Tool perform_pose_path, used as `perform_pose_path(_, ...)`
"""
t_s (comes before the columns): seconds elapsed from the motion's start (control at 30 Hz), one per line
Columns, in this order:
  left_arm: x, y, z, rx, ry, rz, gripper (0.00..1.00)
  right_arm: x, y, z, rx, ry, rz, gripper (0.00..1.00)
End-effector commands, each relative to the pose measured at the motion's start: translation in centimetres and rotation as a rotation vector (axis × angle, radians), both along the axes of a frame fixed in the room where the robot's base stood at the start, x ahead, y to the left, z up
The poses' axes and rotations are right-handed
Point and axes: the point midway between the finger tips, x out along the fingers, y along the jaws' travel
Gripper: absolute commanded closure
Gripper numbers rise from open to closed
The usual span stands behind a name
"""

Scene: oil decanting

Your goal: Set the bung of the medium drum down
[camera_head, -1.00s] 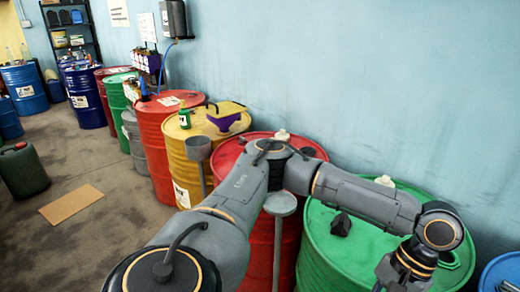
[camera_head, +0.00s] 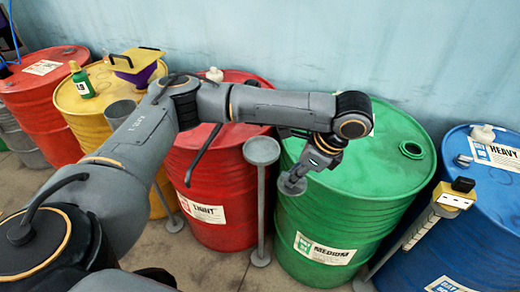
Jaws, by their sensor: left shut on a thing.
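The medium drum (camera_head: 345,215) is green, with a white label reading MEDIUM, and stands right of centre. An open round hole (camera_head: 411,150) shows on the right of its top. My left gripper (camera_head: 303,173) points down and left in front of the drum's near left rim. It is shut on a small grey round piece, seemingly the bung (camera_head: 292,186), held in the air. A grey stand (camera_head: 261,151) with a round top plate on a thin pole is just left of the bung. The plate looks empty. My right gripper is out of view.
The red LIGHT drum (camera_head: 215,220) stands left and the blue HEAVY drum (camera_head: 485,230) right. A yellow, black-topped device (camera_head: 455,195) is at the blue drum's near side. A yellow drum (camera_head: 85,98) carries a green bottle (camera_head: 82,80). My arm hides part of the green top.

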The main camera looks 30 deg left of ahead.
Motion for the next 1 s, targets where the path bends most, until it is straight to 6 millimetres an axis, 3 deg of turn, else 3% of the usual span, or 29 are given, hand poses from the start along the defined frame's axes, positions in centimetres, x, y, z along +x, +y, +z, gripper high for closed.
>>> perform_pose_path(0.2, 3.0, 0.9, 0.8, -0.006, 0.004, -0.489, 1.0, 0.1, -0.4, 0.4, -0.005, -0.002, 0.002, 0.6)
perform_pose_path(0.6, 7.8, 4.0, 2.9, -0.001, 0.003, -1.228, 1.0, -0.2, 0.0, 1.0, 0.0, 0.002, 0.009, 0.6)
perform_pose_path(0.8, 8.9, 4.9, 3.5, 0.0, 0.004, -1.413, 1.0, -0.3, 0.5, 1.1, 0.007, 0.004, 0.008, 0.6)
perform_pose_path(1.0, 9.6, 7.0, 2.9, 0.0, 0.01, -1.452, 1.0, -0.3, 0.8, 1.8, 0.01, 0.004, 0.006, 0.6)
